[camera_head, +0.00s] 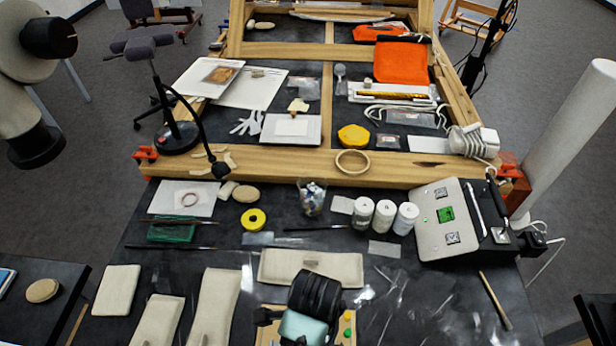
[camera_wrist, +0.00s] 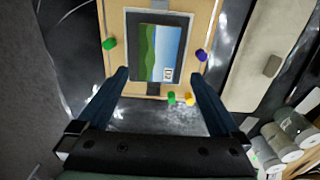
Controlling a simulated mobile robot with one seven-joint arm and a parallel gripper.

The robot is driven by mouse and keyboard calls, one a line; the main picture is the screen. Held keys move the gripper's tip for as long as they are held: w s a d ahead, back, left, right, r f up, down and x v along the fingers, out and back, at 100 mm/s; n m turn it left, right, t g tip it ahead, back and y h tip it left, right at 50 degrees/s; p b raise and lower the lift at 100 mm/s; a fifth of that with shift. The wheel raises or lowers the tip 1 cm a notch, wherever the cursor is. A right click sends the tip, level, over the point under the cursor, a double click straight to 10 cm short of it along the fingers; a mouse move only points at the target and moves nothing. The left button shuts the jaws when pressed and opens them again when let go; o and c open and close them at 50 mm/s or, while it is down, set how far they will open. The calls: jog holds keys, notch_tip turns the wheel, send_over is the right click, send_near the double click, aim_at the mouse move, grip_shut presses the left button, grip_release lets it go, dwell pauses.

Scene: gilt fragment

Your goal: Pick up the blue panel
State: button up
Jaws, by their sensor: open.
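A small panel (camera_wrist: 161,53) with a green and blue landscape picture shows in the wrist view, set in a grey border. It lies on a light wooden board (camera_wrist: 116,72). My gripper (camera_wrist: 158,76) is open and empty. In the picture its two dark fingers reach up to either side of the panel's lower part, apart from it; their height above it is hard to tell. In the head view my gripper (camera_head: 305,325) is low at the front centre and hides the panel and most of the board.
Coloured pegs, such as a green one (camera_wrist: 109,43) and a blue one (camera_wrist: 201,55), stand around the panel. A pale cushion (camera_head: 310,268) lies just behind the board. White jars (camera_head: 384,216) and a control box (camera_head: 462,222) are to the right. Long pale pads (camera_head: 215,305) lie to the left.

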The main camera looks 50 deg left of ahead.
jog(key=f, duration=0.1)
jog(key=s+f, duration=0.1)
jog(key=f, duration=0.1)
jog(key=f+p, duration=0.1)
jog(key=shift+s+a+f, duration=0.15)
jog(key=shift+a+f, duration=0.15)
jog(key=shift+f, duration=0.4)
jog(key=shift+c, duration=0.2)
jog(key=c, duration=1.3)
